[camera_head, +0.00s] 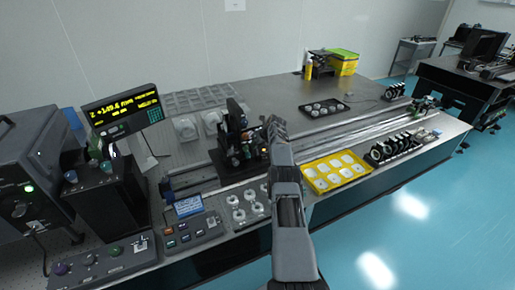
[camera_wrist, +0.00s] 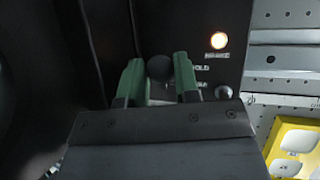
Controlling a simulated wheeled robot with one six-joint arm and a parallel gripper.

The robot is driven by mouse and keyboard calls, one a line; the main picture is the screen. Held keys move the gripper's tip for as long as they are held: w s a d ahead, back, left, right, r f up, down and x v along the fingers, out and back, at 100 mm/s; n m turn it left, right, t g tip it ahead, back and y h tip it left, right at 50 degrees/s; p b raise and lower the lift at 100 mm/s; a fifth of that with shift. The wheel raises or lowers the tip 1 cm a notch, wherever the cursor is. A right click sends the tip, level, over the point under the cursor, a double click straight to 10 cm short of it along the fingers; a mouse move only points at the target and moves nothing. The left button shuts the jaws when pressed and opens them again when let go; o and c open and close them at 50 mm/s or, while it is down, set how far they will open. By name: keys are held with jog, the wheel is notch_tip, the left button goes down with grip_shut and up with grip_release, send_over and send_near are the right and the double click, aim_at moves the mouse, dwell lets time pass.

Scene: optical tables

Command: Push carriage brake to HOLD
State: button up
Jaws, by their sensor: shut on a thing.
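The carriage (camera_head: 232,150) is a dark upright unit on the rail of the optical table. In the wrist view its black panel (camera_wrist: 205,15) carries a round black brake knob (camera_wrist: 158,67). A label reading HOLD (camera_wrist: 200,68) is just right of the knob. My gripper (camera_wrist: 159,78) has a green finger on each side of the knob and is shut on it. The knob's stem is hidden behind the gripper body. In the head view my gripper (camera_head: 274,128) is at the carriage's right side, and its fingertips are hard to make out.
A yellow tray (camera_head: 335,172) of white parts lies right of my arm. A control box with a blue screen (camera_head: 188,206) stands in front. The rail (camera_head: 350,128) runs clear to the right.

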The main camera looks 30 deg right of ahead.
dwell(0.4)
jog(key=o, duration=0.9)
jog(key=shift+s, duration=0.1)
jog(key=b+v, duration=0.2)
jog(key=v, duration=1.1)
jog(key=shift+r+b, duration=0.3)
jog(key=shift+r, duration=0.05)
jog(key=shift+s, duration=0.15)
